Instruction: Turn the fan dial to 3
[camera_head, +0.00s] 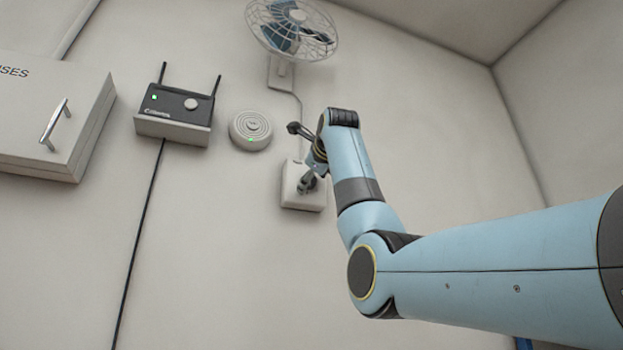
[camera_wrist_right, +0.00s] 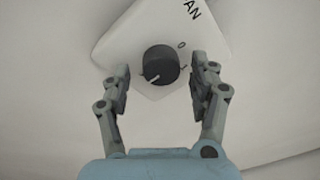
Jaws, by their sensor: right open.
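The fan control box (camera_head: 301,200) is a white plate on the wall. In the right wrist view the box (camera_wrist_right: 190,30) is tilted and carries the letters "AN" and a "0" mark. Its black round dial (camera_wrist_right: 160,64) has a pale pointer line aimed toward the lower left of that picture. My right gripper (camera_wrist_right: 162,76) is open, with one finger on each side of the dial and a gap visible beside it. In the head view my right gripper (camera_head: 307,183) is in front of the box and hides the dial. Other number marks are hidden or unreadable. My left gripper is not in view.
A wall fan (camera_head: 290,28) hangs above the box, with a cable leading down. To the left are a round grey device (camera_head: 250,130), a black router (camera_head: 180,103) on a shelf, and a white cabinet (camera_head: 50,105) with a handle. The wall below is clear.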

